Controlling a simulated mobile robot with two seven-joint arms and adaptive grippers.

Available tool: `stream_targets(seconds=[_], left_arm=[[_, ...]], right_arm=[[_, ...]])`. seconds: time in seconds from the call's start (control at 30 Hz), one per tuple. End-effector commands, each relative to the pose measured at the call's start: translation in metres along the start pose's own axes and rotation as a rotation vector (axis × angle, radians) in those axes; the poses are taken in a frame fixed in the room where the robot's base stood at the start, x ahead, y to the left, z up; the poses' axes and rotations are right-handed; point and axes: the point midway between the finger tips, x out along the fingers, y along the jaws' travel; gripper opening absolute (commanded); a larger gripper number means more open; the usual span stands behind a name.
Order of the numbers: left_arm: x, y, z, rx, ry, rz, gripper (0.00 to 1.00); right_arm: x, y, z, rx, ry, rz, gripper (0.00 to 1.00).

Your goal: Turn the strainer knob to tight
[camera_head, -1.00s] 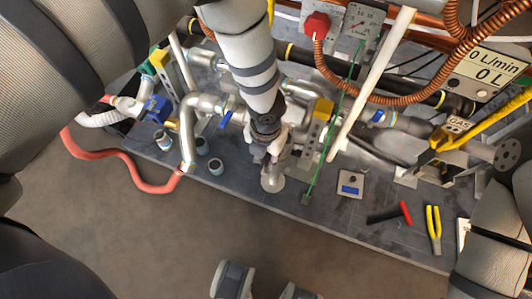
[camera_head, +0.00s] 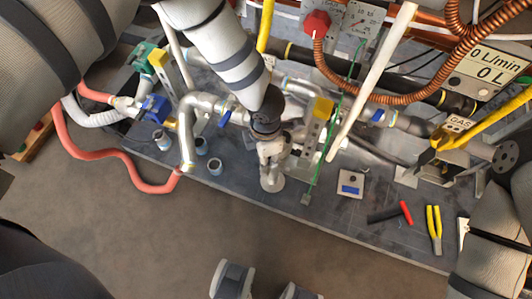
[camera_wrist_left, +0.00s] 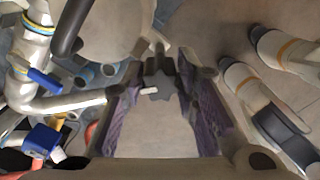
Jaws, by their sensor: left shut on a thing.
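The strainer knob (camera_wrist_left: 160,80) is dark grey and lobed, with a small white mark on it. It sits between the fingertips of my left gripper (camera_wrist_left: 158,74) in the left wrist view. The left gripper (camera_head: 272,152) comes down from above in the head view and is shut on the knob. Its fingers hide most of the knob there. The strainer body (camera_head: 271,178) is a grey metal fitting with a round end, just below the gripper. My right gripper is not in view.
Silver pipes with blue valve levers (camera_head: 226,117) run on both sides of the gripper. A thin green rod (camera_head: 323,165) and a white pipe (camera_head: 370,85) stand close on the right. Pliers (camera_head: 433,228) and a small box (camera_head: 350,184) lie on the bench.

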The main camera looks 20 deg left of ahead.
Motion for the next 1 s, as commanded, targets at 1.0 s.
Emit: stream_targets(seconds=[1.0], left_arm=[[0.001, 0.000, -0.002, 0.799, 0.004, 0.000, 0.00]], right_arm=[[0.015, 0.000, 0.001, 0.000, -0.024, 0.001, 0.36]])
